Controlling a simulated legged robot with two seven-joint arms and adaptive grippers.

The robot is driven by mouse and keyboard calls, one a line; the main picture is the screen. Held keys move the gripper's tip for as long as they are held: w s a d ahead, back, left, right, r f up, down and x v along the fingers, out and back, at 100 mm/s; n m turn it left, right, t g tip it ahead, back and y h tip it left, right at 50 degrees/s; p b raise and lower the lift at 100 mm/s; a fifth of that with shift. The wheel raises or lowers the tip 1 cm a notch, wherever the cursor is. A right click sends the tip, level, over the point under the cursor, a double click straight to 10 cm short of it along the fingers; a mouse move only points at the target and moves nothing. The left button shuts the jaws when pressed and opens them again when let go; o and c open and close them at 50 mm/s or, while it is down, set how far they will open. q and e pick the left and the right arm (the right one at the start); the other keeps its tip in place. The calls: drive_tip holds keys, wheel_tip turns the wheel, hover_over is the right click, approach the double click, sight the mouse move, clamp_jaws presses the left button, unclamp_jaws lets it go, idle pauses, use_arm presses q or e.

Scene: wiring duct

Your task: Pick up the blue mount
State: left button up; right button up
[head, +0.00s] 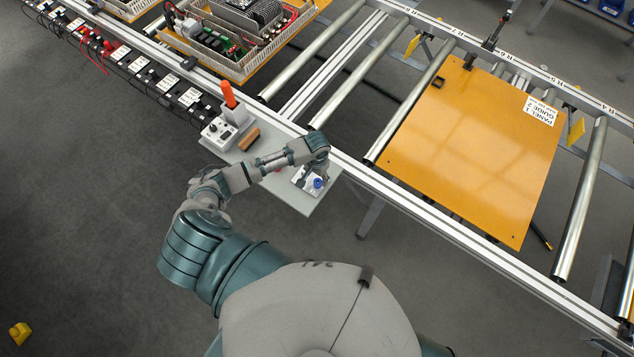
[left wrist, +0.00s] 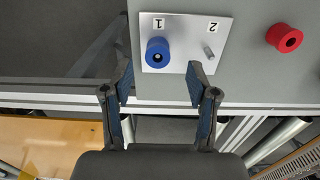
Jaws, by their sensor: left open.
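The blue mount (head: 318,183) is on a small white plate (head: 301,180) on the grey shelf. In the left wrist view the blue mount (left wrist: 157,53) is a round spool with a central hole, by the label 1 on the white plate (left wrist: 182,24). A bare grey peg (left wrist: 208,53) stands by the label 2. My left gripper (left wrist: 160,77) is open and empty, its fingertips just short of the blue mount, one to each side of its line. In the head view my left wrist partly hides the plate. My right gripper is not in view.
A red mount (left wrist: 284,38) stands on the shelf beside the plate. The grey shelf (head: 311,206) also bears a control box (head: 222,131) with an orange-red light and a brown block (head: 249,139). A roller conveyor with an orange panel (head: 470,150) lies beyond.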

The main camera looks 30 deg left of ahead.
sight(318, 182)
use_arm(q)
drive_tip(key=shift+d+f, duration=0.15)
drive_tip(key=shift+f, duration=0.15)
drive_tip(key=f, duration=0.3)
drive_tip(key=shift+w+d+f, duration=0.2)
drive_tip(key=shift+f, duration=0.15)
drive_tip(key=shift+a+f, duration=0.1)
drive_tip(key=shift+f, duration=0.25)
drive_tip(key=shift+a+f, duration=0.2)
drive_tip(key=shift+a, duration=0.1)
drive_tip(key=c, duration=0.8)
drive_tip(key=shift+d, duration=0.1)
drive_tip(key=shift+c, duration=0.9)
drive_tip(key=shift+d+r, duration=0.1)
drive_tip(key=shift+d, duration=0.05)
